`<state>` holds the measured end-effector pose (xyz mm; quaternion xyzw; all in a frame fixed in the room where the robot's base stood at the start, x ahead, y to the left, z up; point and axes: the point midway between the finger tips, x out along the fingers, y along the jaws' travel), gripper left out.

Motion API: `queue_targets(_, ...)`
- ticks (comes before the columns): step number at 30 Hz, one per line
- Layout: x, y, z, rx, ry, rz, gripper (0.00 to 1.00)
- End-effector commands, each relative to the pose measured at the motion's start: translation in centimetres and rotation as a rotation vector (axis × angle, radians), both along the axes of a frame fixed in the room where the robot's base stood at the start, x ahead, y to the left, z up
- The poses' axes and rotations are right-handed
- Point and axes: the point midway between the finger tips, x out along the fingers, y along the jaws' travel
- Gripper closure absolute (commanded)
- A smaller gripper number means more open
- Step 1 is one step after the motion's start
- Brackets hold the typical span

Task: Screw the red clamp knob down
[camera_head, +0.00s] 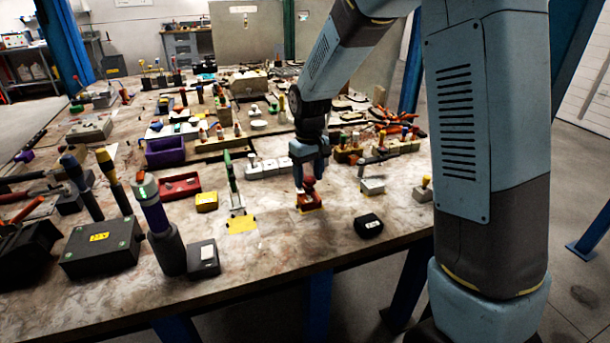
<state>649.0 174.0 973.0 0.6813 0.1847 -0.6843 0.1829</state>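The red clamp knob (309,184) stands on a small red and dark base with a yellow edge, near the front middle of the table.
A dark block (368,225) and a light grey block (372,187) stand to the right. A green-handled upright tool (234,188) stands left, near a yellow patch (242,225).

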Motion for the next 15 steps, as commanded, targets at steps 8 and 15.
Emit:
queue_targets(8, 0.2, -0.2, 0.1, -0.001, -0.003, -0.002, 0.40)
queue_targets(15, 0.2, -0.2, 2.3, 0.000, -0.007, -0.003, 0.40)
